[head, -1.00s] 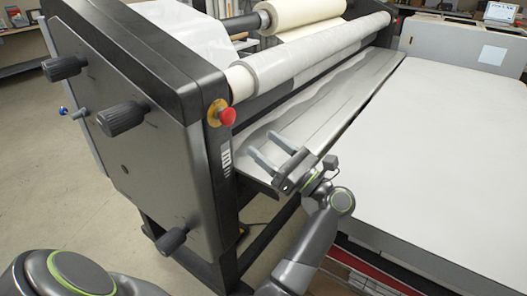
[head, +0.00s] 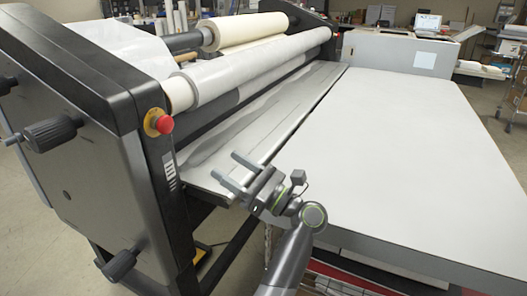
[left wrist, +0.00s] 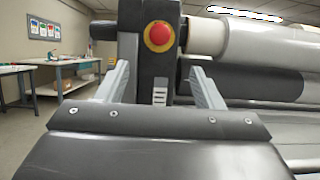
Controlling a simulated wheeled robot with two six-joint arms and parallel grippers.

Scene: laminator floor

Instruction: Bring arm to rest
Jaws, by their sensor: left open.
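My left gripper (head: 233,174) is open and empty. In the head view it is in front of the near end of the laminator's grey feed shelf (head: 272,122), its fingers pointing left toward the machine. In the left wrist view the two fingers (left wrist: 161,84) stand wide apart with nothing between them. Beyond them is the laminator's red stop button (left wrist: 159,34) on a yellow ring, which also shows in the head view (head: 165,124). I cannot tell the exact gap between the gripper and the shelf edge. My right gripper is in neither view.
The laminator's dark side panel (head: 85,190) with black knobs stands at left. A large pale table (head: 420,150) fills the right side, close to my left arm. Film rolls (head: 255,72) lie across the machine. Open floor (head: 35,260) shows at lower left.

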